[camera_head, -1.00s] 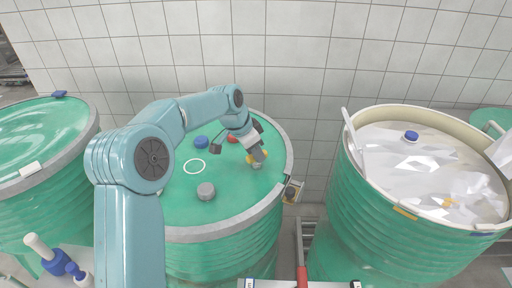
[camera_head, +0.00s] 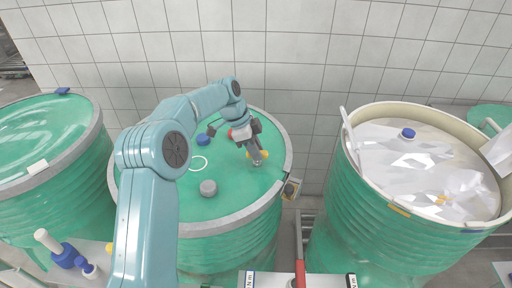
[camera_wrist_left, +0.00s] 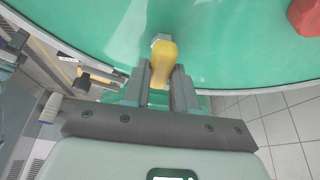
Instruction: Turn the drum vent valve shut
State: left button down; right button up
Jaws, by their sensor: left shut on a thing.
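The yellow handle of the drum vent valve (camera_wrist_left: 162,62) sits on the green lid of the middle drum (camera_head: 180,205), near its right rim. In the head view a bit of yellow also shows beside my fingers. My left gripper (camera_wrist_left: 160,90) is shut on this handle, one grey finger on each side of it. In the head view my left gripper (camera_head: 257,157) reaches down to the lid, and its fingers hide part of the valve. A pale metal fitting shows at the handle's far end in the wrist view. My right gripper is not in view.
The lid also carries a grey cap (camera_head: 208,188), a blue cap (camera_head: 203,139) and a red part (camera_wrist_left: 304,17). A small yellow-edged box (camera_head: 291,188) hangs at the rim. An open lined drum (camera_head: 345,215) stands right, a closed one (camera_head: 50,140) left.

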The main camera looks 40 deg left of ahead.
pick_arm(q)
jog(key=shift+a+r, duration=0.15)
jog(key=shift+r, duration=0.1)
jog(key=c, duration=1.3)
grip_release()
jog(key=o, duration=0.4)
jog(key=shift+s, duration=0.1)
jog(key=shift+f, duration=0.1)
